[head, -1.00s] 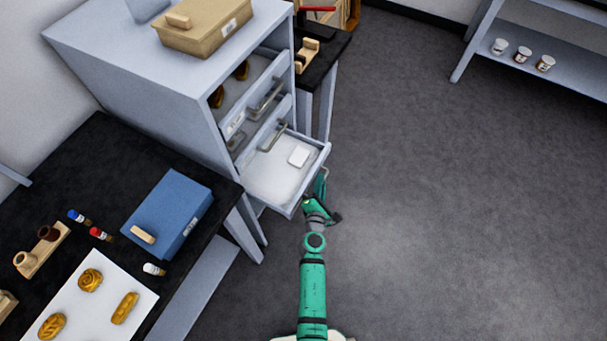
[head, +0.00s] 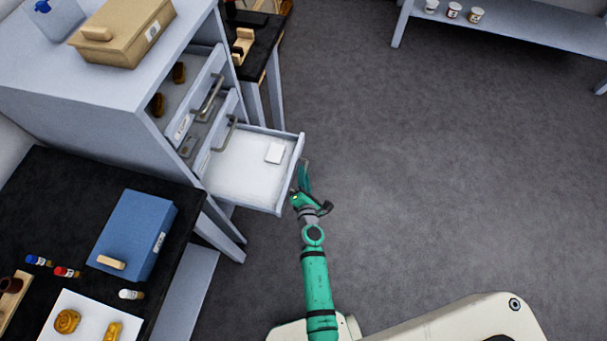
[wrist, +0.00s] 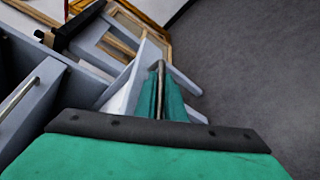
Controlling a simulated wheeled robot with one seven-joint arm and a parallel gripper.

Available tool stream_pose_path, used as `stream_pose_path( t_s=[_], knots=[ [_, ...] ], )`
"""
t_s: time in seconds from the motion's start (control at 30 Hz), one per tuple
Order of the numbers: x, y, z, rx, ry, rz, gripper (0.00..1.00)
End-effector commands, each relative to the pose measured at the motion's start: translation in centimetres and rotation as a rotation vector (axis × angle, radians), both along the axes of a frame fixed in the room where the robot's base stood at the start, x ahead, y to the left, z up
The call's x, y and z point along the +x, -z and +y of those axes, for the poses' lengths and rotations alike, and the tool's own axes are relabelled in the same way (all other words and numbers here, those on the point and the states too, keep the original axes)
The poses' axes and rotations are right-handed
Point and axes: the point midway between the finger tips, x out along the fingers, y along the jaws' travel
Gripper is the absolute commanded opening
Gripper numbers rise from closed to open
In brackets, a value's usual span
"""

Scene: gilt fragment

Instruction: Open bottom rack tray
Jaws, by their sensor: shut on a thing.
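The bottom rack tray (head: 240,181) is a pale drawer that stands pulled well out of the grey rack (head: 95,100). A small white block (head: 274,153) lies inside it. My gripper (head: 303,178) is at the tray's front panel, on its outer side, shut on the tray's handle. In the wrist view the green fingers of my gripper (wrist: 160,92) close around the metal bar handle (wrist: 160,80).
Two higher trays with handles (head: 209,95) stand partly out above. A black table (head: 60,185) with a blue box (head: 135,232) is at the left. A tan box (head: 122,32) sits on the rack. The floor (head: 430,170) at right is clear.

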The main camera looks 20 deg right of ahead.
Motion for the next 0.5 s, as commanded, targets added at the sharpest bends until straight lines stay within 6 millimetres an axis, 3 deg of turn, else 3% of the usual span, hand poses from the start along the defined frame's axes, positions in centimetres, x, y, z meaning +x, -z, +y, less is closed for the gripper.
stream_pose_path(
  t_s=[0.37, 0.5],
  knots=[
    [-0.12, 0.01, -0.01, 0.0, 0.001, 0.0, 0.17],
    [-1.0, -0.17, 0.01, -0.001, 0.002, 0.001, 0.17]
  ],
)
